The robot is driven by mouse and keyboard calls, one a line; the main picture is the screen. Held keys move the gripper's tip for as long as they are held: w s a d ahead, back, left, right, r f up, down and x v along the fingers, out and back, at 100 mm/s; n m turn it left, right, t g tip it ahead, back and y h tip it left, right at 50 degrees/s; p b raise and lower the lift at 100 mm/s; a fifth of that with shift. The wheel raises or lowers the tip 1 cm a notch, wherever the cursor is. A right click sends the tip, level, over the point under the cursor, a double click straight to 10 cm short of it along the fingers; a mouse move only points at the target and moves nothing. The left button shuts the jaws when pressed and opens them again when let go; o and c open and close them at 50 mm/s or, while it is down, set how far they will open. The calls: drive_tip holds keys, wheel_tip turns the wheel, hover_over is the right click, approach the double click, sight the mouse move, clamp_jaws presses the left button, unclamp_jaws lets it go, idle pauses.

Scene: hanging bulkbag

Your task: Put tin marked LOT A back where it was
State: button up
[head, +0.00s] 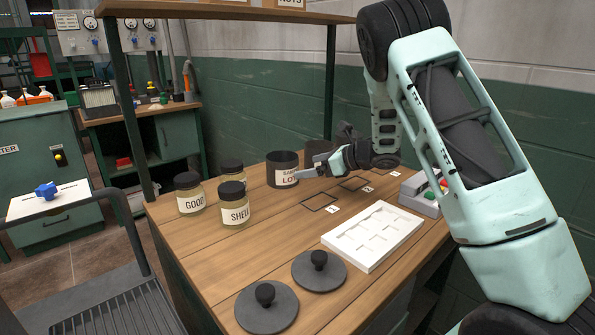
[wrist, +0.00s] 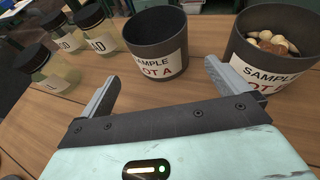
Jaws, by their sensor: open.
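One dark tin (wrist: 153,42) with a white label reading SAMPLE and LOT A in red stands upright; its inside looks empty. It also shows in the head view (head: 281,160), left of my gripper (head: 312,164). In the head view this tin (head: 318,150) is partly behind my gripper. In the wrist view my gripper (wrist: 160,76) is open and empty, its fingers apart, with the empty tin beyond the gap.
Several outlined squares (head: 319,202) with small number cards mark the wooden bench. A white compartment tray (head: 347,244), two dark knobbed lids (head: 333,276) and a grey button box (head: 417,198) lie nearer. Lidded glass jars (head: 190,203) stand at left. A shelf post (head: 137,110) rises behind them.

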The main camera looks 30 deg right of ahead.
drive_tip(key=shift+v, duration=1.35)
drive_tip(key=w+a+r+m+h+p, duration=0.1)
drive_tip(key=a+r+m+h+p, duration=0.4)
drive_tip(key=a+m, duration=0.7)
drive_tip(key=s+a+r+m+g+p, duration=0.2)
drive_tip(key=s+a+r+m+g, duration=0.1)
drive_tip(key=s+a+m, duration=0.6)
drive_tip(key=s+a+m+g+p, duration=0.1)
drive_tip(key=s+a+m+g, duration=0.1)
drive_tip(key=s, duration=0.8)
drive_tip(key=s+a+r+m+g+h+p, duration=0.1)
drive_tip(key=s+a+m+g, duration=0.2)
drive_tip(key=s+m, duration=0.4)
drive_tip(key=s+a+m+g+p, duration=0.1)
drive_tip(key=s+a+m+g, duration=0.2)
drive_tip(key=s, duration=1.1)
drive_tip(key=shift+a+r+m+h+p, duration=0.3)
drive_tip(key=shift+a+m+h, duration=0.1)
drive_tip(key=shift+a+m, duration=0.6)
